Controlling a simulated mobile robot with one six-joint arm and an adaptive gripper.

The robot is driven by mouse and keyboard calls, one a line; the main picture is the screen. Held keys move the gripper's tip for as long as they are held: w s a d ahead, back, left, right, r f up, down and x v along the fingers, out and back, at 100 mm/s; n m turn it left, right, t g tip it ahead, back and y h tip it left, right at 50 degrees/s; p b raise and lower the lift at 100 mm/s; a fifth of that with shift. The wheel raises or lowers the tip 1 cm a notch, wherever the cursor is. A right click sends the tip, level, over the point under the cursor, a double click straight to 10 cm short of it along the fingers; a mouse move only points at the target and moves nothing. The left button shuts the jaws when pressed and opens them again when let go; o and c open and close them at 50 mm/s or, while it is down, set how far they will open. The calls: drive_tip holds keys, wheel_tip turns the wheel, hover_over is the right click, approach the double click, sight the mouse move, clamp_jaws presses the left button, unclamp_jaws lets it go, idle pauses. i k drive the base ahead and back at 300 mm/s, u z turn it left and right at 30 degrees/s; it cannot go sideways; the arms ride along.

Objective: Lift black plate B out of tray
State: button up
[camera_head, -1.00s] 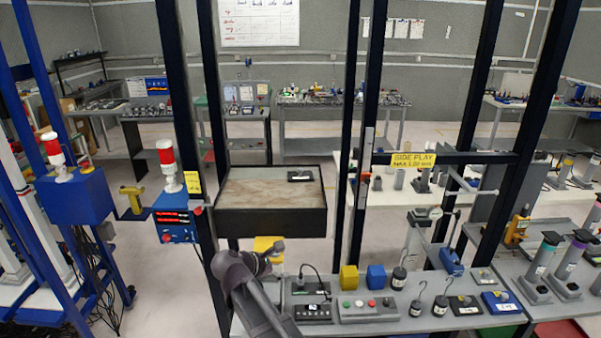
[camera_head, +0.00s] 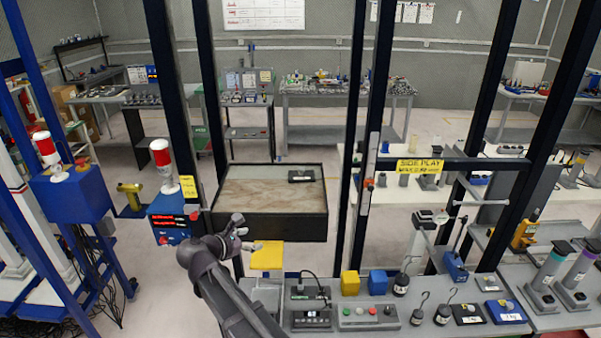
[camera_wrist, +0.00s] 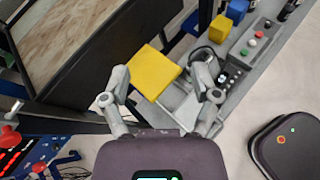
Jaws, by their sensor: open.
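The tray (camera_head: 290,228) is a dark walled box with a worn brown floor, in the middle of the head view between the black posts. A small black plate (camera_head: 302,177) lies in its far right corner; its lettering is too small to read. My gripper (camera_head: 249,233) is in front of the tray's near wall, towards its left half, apart from the plate. In the wrist view my gripper (camera_wrist: 162,84) has its two fingers spread with nothing held. The tray's dark wall (camera_wrist: 75,75) shows at upper left there; the black plate is not seen in that view.
A yellow plate (camera_head: 267,256) lies just beyond my fingers, below the tray. Black posts flank the tray, with a red-and-white beacon (camera_head: 163,166) to its left. The bench in front holds a button box (camera_head: 368,314), yellow and blue blocks and hooked weights.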

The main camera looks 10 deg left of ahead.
sight(302, 175)
drive_tip(key=i, duration=1.2)
